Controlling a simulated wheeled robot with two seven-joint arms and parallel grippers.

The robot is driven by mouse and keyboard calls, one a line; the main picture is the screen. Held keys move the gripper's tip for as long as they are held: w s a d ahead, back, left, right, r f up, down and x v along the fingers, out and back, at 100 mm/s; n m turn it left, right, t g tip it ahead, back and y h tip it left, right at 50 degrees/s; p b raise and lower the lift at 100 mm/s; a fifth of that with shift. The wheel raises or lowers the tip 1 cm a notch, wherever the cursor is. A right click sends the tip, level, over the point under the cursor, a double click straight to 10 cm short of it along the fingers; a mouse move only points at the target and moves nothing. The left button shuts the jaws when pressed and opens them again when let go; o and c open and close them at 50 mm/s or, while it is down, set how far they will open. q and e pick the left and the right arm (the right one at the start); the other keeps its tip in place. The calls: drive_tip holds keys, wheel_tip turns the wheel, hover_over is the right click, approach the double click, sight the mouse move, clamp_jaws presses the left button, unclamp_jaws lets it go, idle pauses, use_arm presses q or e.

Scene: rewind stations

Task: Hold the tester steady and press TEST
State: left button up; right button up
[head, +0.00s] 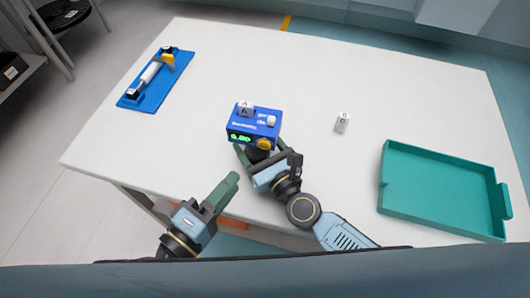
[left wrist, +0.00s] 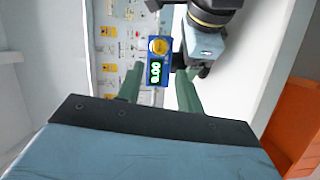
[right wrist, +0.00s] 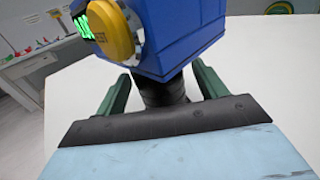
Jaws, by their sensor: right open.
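The blue tester (head: 253,123) stands near the table's front edge, with a green lit display and a yellow button (head: 264,143) on its front. The button also shows large in the right wrist view (right wrist: 112,30). My right gripper (head: 262,160) is open, its fingers on either side of the black stem (right wrist: 163,88) under the tester, with visible gaps. My left gripper (head: 228,184) is in front of the table edge, lower left of the tester. In the left wrist view its fingers (left wrist: 159,82) are apart and empty, with the tester (left wrist: 155,70) beyond them.
A white lettered block and a white knob sit on the tester's top. A small white block (head: 342,123) lies to its right. The table (head: 310,75) between is clear.

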drive_tip(key=shift+w, duration=0.1)
drive_tip(key=shift+c, duration=0.3)
drive_tip(key=c, duration=1.2)
use_arm(q)
clamp_jaws()
idle(0.8)
